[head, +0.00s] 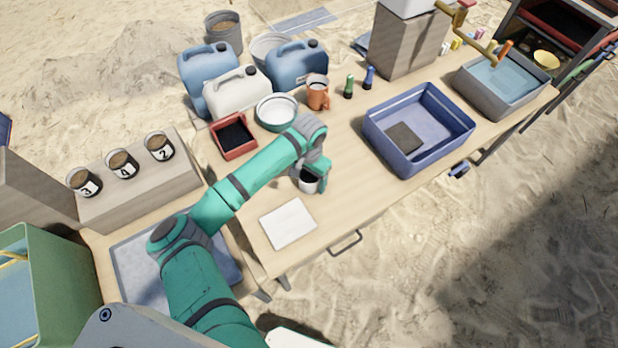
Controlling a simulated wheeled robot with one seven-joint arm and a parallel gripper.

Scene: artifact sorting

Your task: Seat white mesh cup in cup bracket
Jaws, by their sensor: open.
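A small white cup-like thing with a dark top (307,184) stands on the wooden table near its middle. It may be the white mesh cup, but it is too small to tell any mesh. My gripper (315,179) is right at it, with its teal body pointing down and covering its right side. The gripper is open; I cannot tell whether its fingers touch the cup. I cannot make out a cup bracket in this view.
A white square plate (288,223) lies in front of the cup. A blue bin (440,160) stands to the right. A red tray (234,152), a green-rimmed bowl (277,126) and an orange mug (318,103) stand behind. Numbered pots (122,170) sit on a block at left.

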